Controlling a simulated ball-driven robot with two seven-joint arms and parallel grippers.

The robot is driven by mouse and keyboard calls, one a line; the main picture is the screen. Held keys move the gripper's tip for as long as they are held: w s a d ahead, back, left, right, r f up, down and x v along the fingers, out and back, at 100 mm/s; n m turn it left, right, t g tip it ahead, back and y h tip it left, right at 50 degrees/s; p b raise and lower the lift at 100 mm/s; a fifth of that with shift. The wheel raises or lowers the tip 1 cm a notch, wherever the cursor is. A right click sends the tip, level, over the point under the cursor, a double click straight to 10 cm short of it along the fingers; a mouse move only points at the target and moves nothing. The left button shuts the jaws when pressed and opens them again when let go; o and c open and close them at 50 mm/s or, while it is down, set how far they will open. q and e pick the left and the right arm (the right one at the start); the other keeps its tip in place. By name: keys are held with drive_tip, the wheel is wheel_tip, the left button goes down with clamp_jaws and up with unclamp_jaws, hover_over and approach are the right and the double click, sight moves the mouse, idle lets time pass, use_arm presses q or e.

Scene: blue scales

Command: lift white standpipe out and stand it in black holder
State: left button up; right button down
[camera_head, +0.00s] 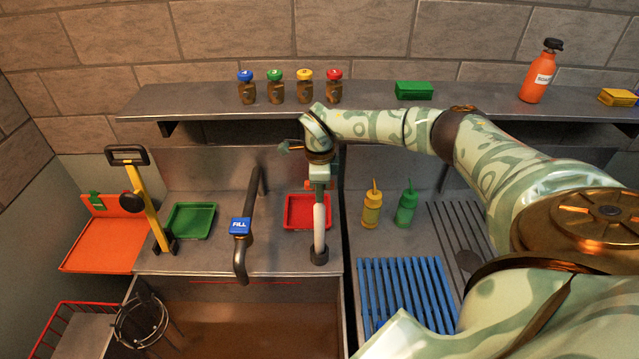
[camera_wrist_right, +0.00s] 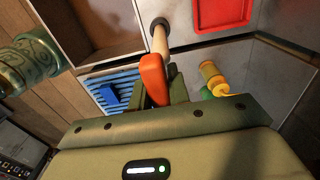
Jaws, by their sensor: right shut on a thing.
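The white standpipe (camera_head: 319,222) is upright beside the basin, and its lower end meets the black holder (camera_head: 319,256) on the counter. In the wrist view the pale pipe (camera_wrist_right: 160,42) runs from an orange top (camera_wrist_right: 153,78) to the dark holder (camera_wrist_right: 158,22). The lower end appears to be inside the holder's mouth, but its depth is hidden. My right gripper (camera_head: 319,186) is shut on the standpipe's top from above. Its fingers also show around the orange top in the wrist view (camera_wrist_right: 165,92). My left gripper is not in view.
A dark tap with a blue FILL tag (camera_head: 241,228) stands left of the pipe. A red tray (camera_head: 304,226) lies close behind it. Yellow (camera_head: 371,209) and green (camera_head: 406,212) bottles and a blue rack (camera_head: 400,290) are to the right. A shelf (camera_head: 205,98) spans behind.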

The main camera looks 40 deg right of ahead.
sight(320, 206)
drive_tip(key=shift+f+b, duration=0.85)
drive_tip(key=shift+f, duration=0.7)
drive_tip(key=c, duration=1.3)
unclamp_jaws()
drive_tip(key=shift+o, duration=0.2)
wheel_tip(320, 206, up, 16)
drive_tip(key=shift+r+b, duration=0.2)
drive_tip(key=shift+b, duration=0.1)
drive_tip(key=shift+f, duration=0.1)
